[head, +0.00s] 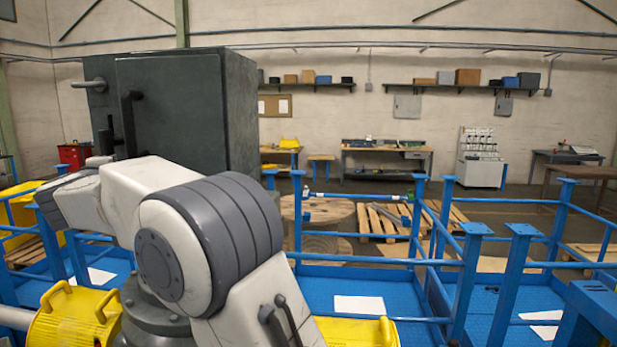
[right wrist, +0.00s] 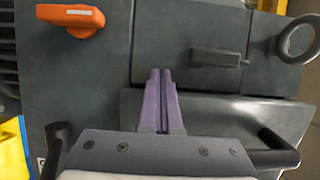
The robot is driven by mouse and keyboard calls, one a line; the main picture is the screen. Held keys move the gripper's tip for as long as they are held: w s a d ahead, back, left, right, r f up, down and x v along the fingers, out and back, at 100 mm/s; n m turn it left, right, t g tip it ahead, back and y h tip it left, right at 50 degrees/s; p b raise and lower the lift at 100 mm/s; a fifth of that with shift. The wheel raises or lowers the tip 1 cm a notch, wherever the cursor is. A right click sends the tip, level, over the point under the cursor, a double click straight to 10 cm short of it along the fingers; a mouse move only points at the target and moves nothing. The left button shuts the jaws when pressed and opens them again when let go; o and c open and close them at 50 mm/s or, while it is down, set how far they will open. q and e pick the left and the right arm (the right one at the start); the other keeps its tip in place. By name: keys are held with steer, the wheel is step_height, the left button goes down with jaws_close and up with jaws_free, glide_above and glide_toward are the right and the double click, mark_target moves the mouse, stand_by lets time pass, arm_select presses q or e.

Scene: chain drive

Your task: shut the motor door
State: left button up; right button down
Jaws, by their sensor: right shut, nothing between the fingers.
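A tall dark grey cabinet (head: 215,110) stands at the left in the head view, with a dark upright handle (head: 130,125) on its front. Its front panel looks flush with the body, but I cannot tell whether this is the motor door. My right gripper (right wrist: 160,74) is shut and empty in the right wrist view, its purple fingers in front of a dark grey panel (right wrist: 180,30). A dark bar handle (right wrist: 217,58) is on that panel, right of the fingertips. I cannot tell whether the fingertips touch the panel. My left gripper is not in view.
An orange handle (right wrist: 72,18) and a dark ring (right wrist: 297,40) flank the fingers. A ledge (right wrist: 225,112) juts out below right. Blue railings (head: 470,265) and a yellow housing (head: 75,318) surround my arm. Workbenches (head: 387,155) stand far back.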

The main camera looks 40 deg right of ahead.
steer(key=shift+s+d+r+h, duration=0.1)
steer(key=shift+d+h, duration=0.2)
steer(key=shift+d, duration=0.05)
